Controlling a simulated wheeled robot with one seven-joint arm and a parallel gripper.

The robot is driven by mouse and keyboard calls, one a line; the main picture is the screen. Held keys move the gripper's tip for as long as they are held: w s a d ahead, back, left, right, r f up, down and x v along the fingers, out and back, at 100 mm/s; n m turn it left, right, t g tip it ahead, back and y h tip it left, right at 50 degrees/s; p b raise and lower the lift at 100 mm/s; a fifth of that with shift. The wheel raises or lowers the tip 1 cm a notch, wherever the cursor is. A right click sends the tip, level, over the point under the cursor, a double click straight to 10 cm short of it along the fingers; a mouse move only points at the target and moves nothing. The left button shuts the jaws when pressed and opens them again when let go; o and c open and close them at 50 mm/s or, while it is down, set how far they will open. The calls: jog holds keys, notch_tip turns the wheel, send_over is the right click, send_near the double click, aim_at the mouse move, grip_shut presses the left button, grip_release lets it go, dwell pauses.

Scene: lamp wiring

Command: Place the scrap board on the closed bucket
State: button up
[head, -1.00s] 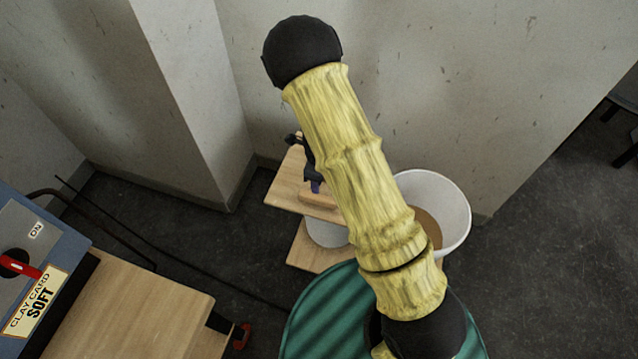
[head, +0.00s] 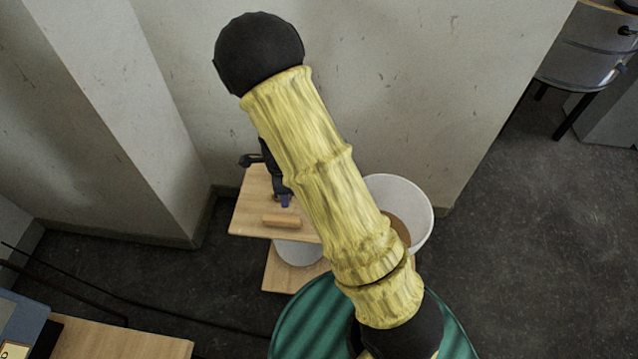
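A light wooden board (head: 250,212) lies flat over a white bucket (head: 299,254) in the head view, likely the scrap board on the closed bucket. A small wooden block (head: 281,221) sits on top of the board. My gripper (head: 284,203), dark with bluish tips, is just behind the block, over the board. Whether the tips touch the board, and whether they are open or shut, I cannot tell. My arm hides the board's right part, and the board hides the bucket's top.
Another wooden board (head: 283,273) lies under the bucket. An open white bucket (head: 424,215) with brown contents stands to the right, partly behind my arm. Walls close in behind. A wooden tabletop (head: 120,343) is at lower left. The floor at right is clear.

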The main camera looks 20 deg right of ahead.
jog(key=s+d+r+n+t, duration=0.1)
jog(key=s+d+r+n, duration=0.4)
jog(key=r+n, duration=0.3)
jog(key=s+d+r+n+t, duration=0.1)
jog(key=s+d+r+n, duration=0.3)
jog(key=s+r+n, duration=0.3)
notch_tip(320, 180, up, 2)
jog(key=n, duration=0.4)
jog(key=shift+s+d+r, duration=0.15)
jog(key=shift+s+d, duration=0.2)
jog(key=shift+s, duration=0.05)
